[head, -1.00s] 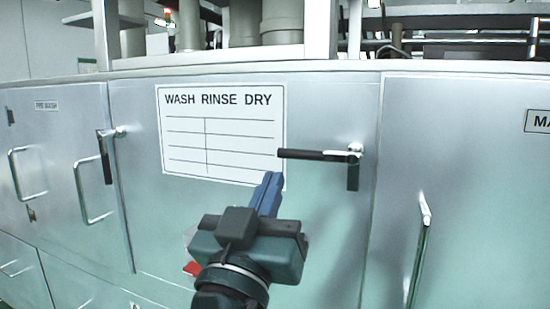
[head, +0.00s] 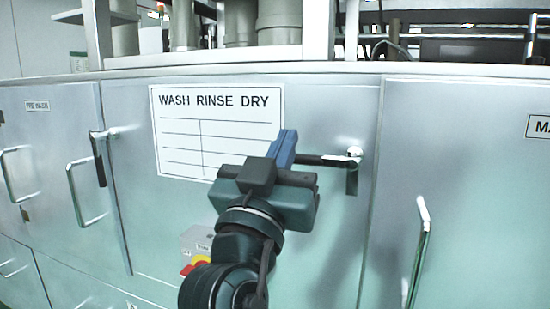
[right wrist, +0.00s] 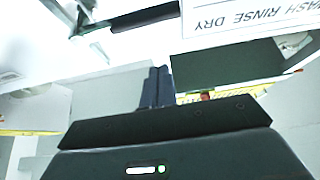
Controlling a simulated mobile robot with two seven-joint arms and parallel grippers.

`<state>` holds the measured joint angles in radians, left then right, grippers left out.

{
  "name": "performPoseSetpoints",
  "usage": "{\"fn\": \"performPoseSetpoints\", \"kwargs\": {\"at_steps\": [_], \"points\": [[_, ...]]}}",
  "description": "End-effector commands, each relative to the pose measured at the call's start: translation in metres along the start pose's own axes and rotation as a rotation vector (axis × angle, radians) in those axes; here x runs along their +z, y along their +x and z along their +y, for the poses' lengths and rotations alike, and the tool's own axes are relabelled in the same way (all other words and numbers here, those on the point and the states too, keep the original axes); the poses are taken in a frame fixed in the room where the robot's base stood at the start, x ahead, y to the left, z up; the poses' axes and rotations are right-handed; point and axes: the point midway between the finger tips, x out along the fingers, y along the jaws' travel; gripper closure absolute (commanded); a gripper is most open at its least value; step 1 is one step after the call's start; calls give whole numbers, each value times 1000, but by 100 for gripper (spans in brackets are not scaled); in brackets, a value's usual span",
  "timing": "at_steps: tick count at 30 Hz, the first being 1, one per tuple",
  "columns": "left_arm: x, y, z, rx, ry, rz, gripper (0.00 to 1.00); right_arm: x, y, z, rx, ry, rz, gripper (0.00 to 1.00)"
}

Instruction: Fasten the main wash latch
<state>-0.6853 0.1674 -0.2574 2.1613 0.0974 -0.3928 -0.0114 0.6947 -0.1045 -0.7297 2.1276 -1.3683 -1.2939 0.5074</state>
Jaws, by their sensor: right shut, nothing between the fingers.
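The main wash latch (head: 328,159) has a black handle lying horizontal, pointing left from a chrome pivot beside the door with the cut-off "MA" label. It also shows in the right wrist view as a dark bar (right wrist: 140,18). My right gripper (head: 283,147) is shut and empty. Its blue fingers overlap the handle's free left end in the head view; whether they touch is unclear. In the right wrist view the closed fingers (right wrist: 157,84) point toward the panel, with the handle beyond them. The main wash door (head: 470,200) looks closed. My left gripper is not in view.
A "WASH RINSE DRY" sign (head: 175,150) is on the panel left of the handle. A red and yellow switch (head: 197,264) sits below it. The main wash door's bar handle (head: 420,250) sticks out at right. The pre-wash latch (head: 99,158) hangs down at left.

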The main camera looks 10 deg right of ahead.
Motion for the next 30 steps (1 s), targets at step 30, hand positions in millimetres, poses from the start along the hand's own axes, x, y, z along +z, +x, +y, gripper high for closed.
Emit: {"fn": "performPoseSetpoints", "kwargs": {"at_steps": [30], "points": [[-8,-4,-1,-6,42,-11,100,40,22,-1,-4,-8,0,100]]}}
